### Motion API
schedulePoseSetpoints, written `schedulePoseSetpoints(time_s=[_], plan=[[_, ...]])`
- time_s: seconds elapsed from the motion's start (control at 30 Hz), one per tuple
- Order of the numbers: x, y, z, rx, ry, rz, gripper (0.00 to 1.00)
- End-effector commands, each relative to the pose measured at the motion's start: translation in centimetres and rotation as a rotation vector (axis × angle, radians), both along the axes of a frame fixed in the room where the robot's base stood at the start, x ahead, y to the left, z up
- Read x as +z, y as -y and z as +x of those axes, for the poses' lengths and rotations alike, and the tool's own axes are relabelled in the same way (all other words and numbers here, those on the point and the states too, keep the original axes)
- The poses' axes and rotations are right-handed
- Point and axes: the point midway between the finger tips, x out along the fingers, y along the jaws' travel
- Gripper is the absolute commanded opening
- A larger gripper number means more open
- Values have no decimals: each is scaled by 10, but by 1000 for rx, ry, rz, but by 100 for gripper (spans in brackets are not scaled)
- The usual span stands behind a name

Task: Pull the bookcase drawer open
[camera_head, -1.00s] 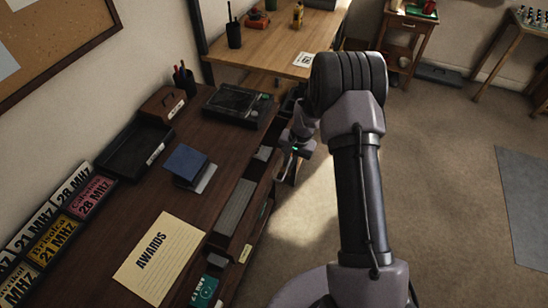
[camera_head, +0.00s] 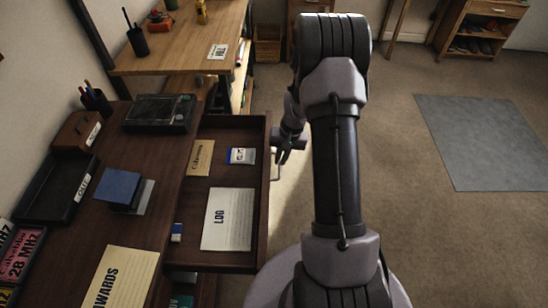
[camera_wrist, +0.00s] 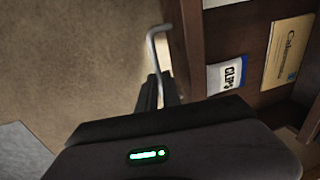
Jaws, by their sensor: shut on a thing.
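The bookcase drawer (camera_head: 262,240) stands pulled well out from the dark bookcase (camera_head: 150,215) in the head view. It holds a LOG sheet (camera_head: 228,220), a small tan packet (camera_head: 200,158) and a CLIPS packet (camera_head: 242,156). My gripper (camera_head: 282,165) is at the outer side of the drawer front. In the wrist view my gripper's fingers (camera_wrist: 159,92) are shut on the drawer's pale bar handle (camera_wrist: 158,46). The drawer front (camera_wrist: 184,55) is just right of the handle there. The fingertips are partly dark and hard to make out.
A light wooden table (camera_head: 180,60) stands behind the bookcase. On the bookcase top are a black device (camera_head: 158,112), a blue book (camera_head: 118,186) and a dark tray (camera_head: 58,188). Open carpet (camera_head: 420,215) lies to the right, with a grey mat (camera_head: 490,142).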

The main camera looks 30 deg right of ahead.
Motion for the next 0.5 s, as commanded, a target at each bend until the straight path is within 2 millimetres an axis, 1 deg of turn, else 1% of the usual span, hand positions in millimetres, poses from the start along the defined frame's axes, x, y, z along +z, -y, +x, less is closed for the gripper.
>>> schedulePoseSetpoints(time_s=[0.37,0.4,0.47,0.5], plan=[[0,1,-1,-1,0,0,0],[0,1,-1,-1,0,0,15],[0,1,-1,-1,0,0,27],[0,1,-1,-1,0,0,31]])
